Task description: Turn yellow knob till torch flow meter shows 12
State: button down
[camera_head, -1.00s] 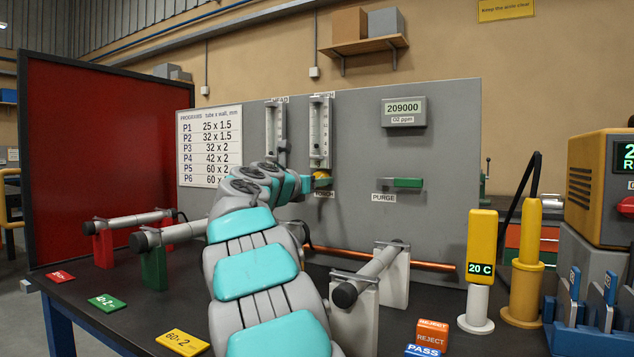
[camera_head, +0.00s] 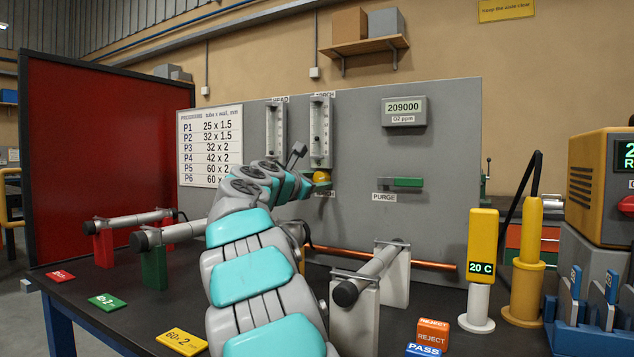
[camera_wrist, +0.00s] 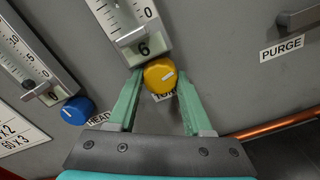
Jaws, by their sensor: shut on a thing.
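The yellow knob (camera_wrist: 160,75) sits below the torch flow meter (camera_wrist: 126,25), with a white mark on its face. My gripper (camera_wrist: 161,78) has one green finger on each side of the knob and is shut on it. The meter's lower readout shows 6 in the wrist view. In the head view the knob (camera_head: 321,176) is partly hidden by my gripper, and the torch meter's tube (camera_head: 320,130) is too small to read. The TORCH label under the knob is mostly covered.
The head flow meter (camera_wrist: 32,65) with its blue knob (camera_wrist: 76,110) stands left of the torch meter. A copper tube (camera_head: 430,264) runs low along the panel.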

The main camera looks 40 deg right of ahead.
dwell(0.4)
jog(key=shift+c, duration=1.6)
grip_release()
jog(key=shift+b+v, duration=0.4)
jog(key=shift+v, duration=3.5)
